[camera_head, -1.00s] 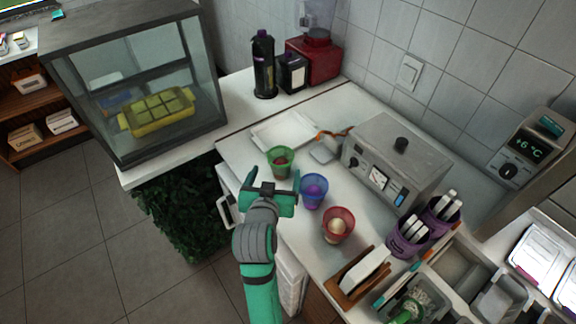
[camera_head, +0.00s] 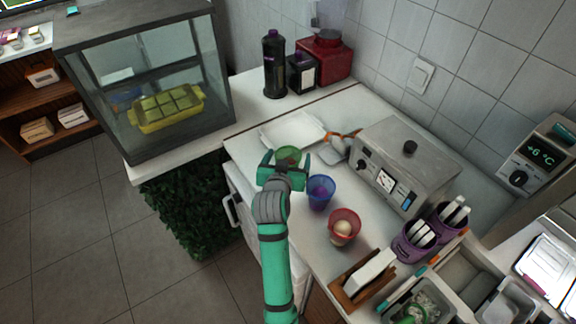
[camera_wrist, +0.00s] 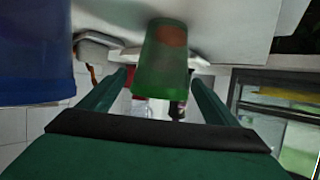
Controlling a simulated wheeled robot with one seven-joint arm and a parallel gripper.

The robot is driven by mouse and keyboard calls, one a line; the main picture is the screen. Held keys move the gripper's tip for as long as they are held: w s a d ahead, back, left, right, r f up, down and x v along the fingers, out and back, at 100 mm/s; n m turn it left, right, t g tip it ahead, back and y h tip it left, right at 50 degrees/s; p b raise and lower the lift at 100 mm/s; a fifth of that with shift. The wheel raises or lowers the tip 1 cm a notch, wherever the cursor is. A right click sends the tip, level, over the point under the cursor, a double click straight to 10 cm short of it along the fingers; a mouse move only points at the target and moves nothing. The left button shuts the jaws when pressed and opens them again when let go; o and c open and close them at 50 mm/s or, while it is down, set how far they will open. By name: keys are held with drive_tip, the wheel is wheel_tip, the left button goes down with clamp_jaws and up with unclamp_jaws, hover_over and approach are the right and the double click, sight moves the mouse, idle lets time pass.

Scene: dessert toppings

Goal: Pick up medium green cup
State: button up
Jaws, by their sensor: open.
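The green cup (camera_head: 288,154) stands on the white counter, left of the other cups, partly hidden behind my gripper in the head view. In the wrist view the green cup (camera_wrist: 160,62) appears upside down, with something reddish showing through it. My gripper (camera_head: 286,163) is open, and its two fingers (camera_wrist: 155,100) point toward the cup from either side. Whether the fingers touch the cup I cannot tell. A blue cup (camera_head: 320,192) with a purple scoop stands close to the right, and a red cup (camera_head: 344,228) with a pale scoop stands nearer the front.
A white tray (camera_head: 292,131) lies behind the green cup. A grey machine (camera_head: 405,165) stands to the right. The blue cup (camera_wrist: 35,50) is close beside the gripper in the wrist view. A glass case (camera_head: 150,85) stands at the left.

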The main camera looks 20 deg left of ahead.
drive_tip(key=shift+c, duration=0.6)
drive_tip(key=c, duration=1.1)
drive_tip(key=shift+o, duration=0.2)
